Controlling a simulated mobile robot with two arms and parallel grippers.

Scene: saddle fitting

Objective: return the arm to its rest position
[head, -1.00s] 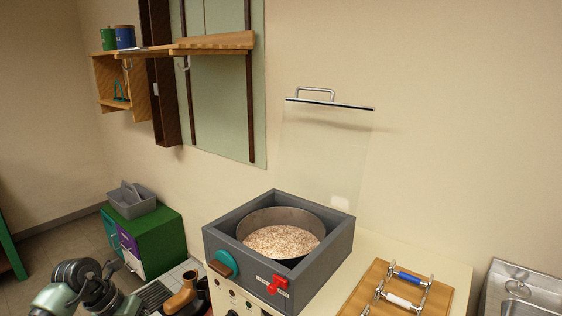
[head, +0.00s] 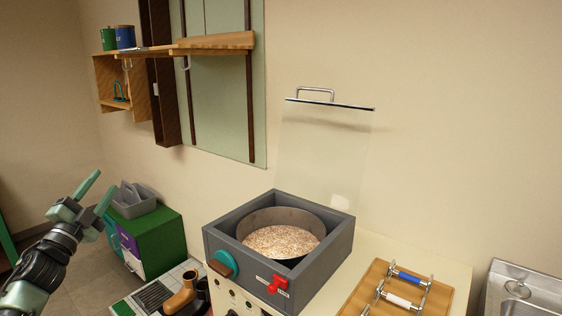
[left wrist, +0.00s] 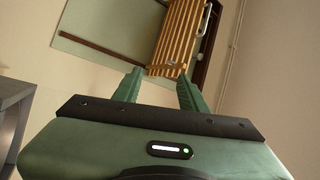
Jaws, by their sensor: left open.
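My left gripper (head: 95,192) is at the left of the head view, raised, with its two green fingers spread and nothing between them. Its fingers also show in the left wrist view (left wrist: 158,90), apart and empty, pointing toward the wall and a slatted wooden shelf (left wrist: 180,38). My left arm (head: 45,262) comes in from the lower left and touches nothing that I can see. My right gripper is in neither view.
A green cabinet (head: 160,240) with a grey caddy (head: 134,206) on top stands just right of the left gripper. A grey box (head: 326,262) holding a round pan of grains (head: 282,240) sits on the counter. A wooden rack board (head: 370,290) lies right of it.

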